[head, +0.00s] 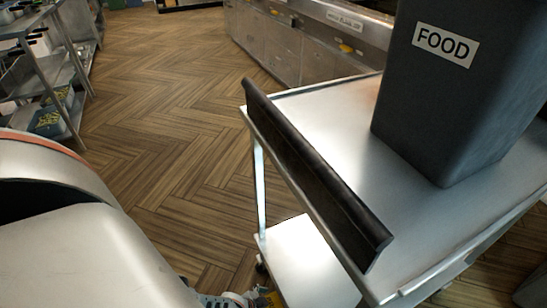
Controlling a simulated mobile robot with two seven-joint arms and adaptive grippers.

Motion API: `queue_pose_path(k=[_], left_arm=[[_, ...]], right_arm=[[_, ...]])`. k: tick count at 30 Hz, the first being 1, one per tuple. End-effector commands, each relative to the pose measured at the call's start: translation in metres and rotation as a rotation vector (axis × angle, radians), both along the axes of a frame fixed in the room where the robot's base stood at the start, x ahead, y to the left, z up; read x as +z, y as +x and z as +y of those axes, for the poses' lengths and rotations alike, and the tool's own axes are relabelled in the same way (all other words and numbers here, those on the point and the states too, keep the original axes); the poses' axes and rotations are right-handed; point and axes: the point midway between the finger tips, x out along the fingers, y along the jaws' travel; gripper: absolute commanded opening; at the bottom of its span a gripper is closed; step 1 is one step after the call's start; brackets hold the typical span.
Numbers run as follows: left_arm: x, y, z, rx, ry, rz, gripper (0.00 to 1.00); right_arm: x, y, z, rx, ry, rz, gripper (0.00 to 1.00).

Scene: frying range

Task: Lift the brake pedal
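A steel cart (345,113) with a black edge bar (310,165) stands at the right in the head view. Its lower shelf (308,262) shows below, with a dark caster (260,267) at its corner. A small yellow part (272,298), possibly the brake pedal, shows at the bottom edge beside the lower shelf. What seems to be my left gripper (235,299) is next to it, cut off by the frame edge. I cannot tell whether they touch or whether its fingers are open. My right gripper is not in view.
A dark bin labelled FOOD (455,105) stands on the cart's top. A steel counter (290,45) runs behind the cart. A shelf rack (45,75) with trays stands at the upper left. The wooden floor (170,110) between them is clear.

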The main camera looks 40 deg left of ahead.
Motion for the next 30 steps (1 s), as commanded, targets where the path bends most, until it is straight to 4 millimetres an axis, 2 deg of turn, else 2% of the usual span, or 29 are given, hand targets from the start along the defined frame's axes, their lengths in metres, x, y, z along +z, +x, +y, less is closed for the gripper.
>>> queue_pose_path(k=[15, 30], left_arm=[[0.004, -0.002, 0.004, -0.002, 0.002, -0.002, 1.00], [0.032, -0.020, 0.009, -0.002, 0.000, -0.003, 1.00]], right_arm=[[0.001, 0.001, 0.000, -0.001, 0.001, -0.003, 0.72], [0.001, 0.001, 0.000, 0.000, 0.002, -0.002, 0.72]])
